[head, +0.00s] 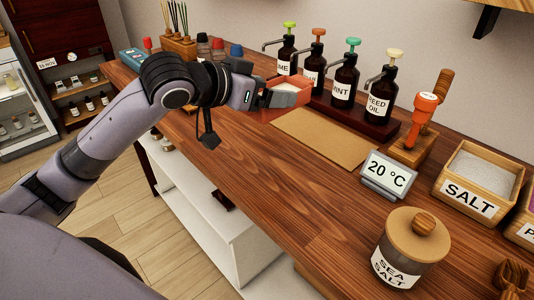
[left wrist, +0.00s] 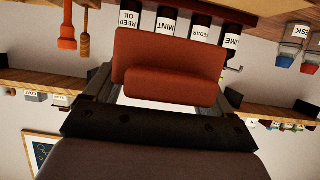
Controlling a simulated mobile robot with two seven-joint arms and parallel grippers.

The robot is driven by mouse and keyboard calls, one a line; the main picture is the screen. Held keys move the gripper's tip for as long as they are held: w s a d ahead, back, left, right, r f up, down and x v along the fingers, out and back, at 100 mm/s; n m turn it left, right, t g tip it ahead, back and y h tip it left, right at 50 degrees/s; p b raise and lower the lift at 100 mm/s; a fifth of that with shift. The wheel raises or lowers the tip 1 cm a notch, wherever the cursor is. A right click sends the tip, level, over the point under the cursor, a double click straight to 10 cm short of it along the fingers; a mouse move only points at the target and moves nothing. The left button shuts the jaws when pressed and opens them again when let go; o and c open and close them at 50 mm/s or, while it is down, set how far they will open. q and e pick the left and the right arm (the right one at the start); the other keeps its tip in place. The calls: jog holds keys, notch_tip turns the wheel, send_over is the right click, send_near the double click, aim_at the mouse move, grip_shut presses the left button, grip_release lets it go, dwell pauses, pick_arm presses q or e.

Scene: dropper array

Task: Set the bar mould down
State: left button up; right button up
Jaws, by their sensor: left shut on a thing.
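The mould also fills the middle of the left wrist view (left wrist: 172,90), between the fingers. Part of it is hidden by the fingers. I cannot tell whether its underside touches the counter. My right gripper is not in view.
A dark rack holds several pump bottles (head: 344,84) along the wall. A temperature display (head: 387,175), a salt box (head: 467,203) and a sea salt jar (head: 404,250) stand to the right. The tan mat and the wooden counter (head: 285,185) before it are clear.

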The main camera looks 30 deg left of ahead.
pick_arm(q)
notch_tip(320, 180, down, 8)
jog(key=shift+f+b, duration=0.25)
jog(key=shift+b, duration=0.4)
jog(key=shift+f, duration=0.6)
notch_tip(320, 180, down, 4)
jog(key=shift+f+b, duration=0.15)
jog(key=shift+b, duration=0.3)
